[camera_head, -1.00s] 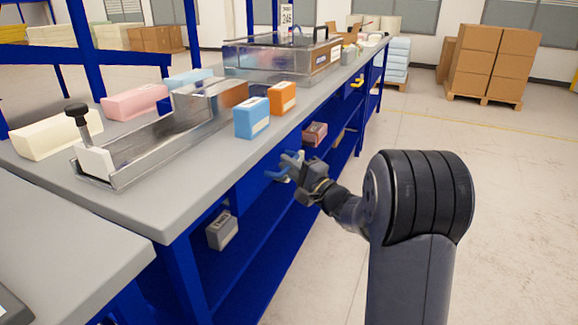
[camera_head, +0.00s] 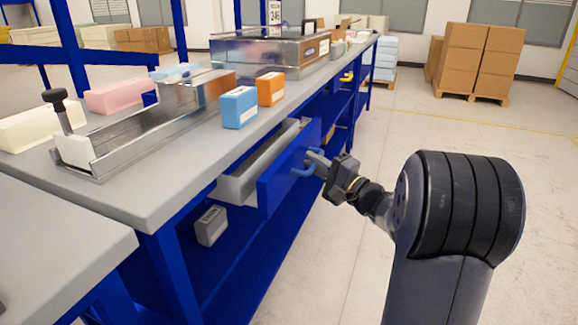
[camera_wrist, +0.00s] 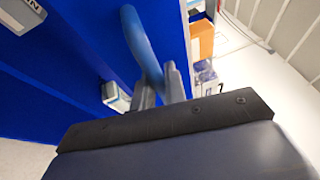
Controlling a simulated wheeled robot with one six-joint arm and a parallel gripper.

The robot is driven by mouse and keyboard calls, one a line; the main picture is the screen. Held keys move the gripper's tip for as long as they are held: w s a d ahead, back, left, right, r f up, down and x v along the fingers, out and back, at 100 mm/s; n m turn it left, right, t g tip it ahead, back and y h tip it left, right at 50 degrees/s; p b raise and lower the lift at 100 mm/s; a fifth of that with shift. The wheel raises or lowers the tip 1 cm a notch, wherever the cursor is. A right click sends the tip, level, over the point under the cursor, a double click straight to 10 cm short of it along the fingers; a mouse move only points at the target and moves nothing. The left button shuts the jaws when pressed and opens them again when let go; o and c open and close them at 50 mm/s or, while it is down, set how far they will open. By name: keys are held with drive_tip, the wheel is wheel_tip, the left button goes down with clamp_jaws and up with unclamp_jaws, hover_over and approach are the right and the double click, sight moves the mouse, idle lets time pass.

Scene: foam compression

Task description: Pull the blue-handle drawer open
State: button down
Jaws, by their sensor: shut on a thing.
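The blue-handle drawer (camera_head: 288,178) stands partly open under the workbench top, with its grey inner tray (camera_head: 258,165) showing behind the blue front. Its blue handle (camera_head: 304,170) sticks out from that front. My gripper (camera_head: 318,163) is at the handle and shut on it. In the wrist view the blue handle (camera_wrist: 142,45) runs down between my gripper's fingers (camera_wrist: 162,86). The fingertips are partly hidden by the handle and my wrist. The inside of the drawer looks empty where it shows.
The workbench top (camera_head: 180,165) carries a blue box (camera_head: 239,107), an orange box (camera_head: 270,89) and a metal trough (camera_head: 140,130). A grey box (camera_head: 210,226) sits on the lower shelf. The floor right of the bench is clear as far as the stacked cartons (camera_head: 480,60).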

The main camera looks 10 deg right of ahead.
drive_tip(key=s+d+b, duration=0.2)
drive_tip(key=s+d, duration=0.7)
drive_tip(key=d, duration=0.4)
drive_tip(key=shift+s+d, duration=0.3)
drive_tip(key=shift+s, duration=0.1)
drive_tip(key=c, duration=1.5)
unclamp_jaws()
drive_tip(key=shift+o, duration=0.2)
drive_tip(key=p+v, duration=0.2)
drive_tip(key=v, duration=0.8)
drive_tip(key=shift+s+d, duration=0.15)
drive_tip(key=shift+s, duration=0.2)
drive_tip(key=b+x, duration=0.2)
drive_tip(key=x, duration=0.9)
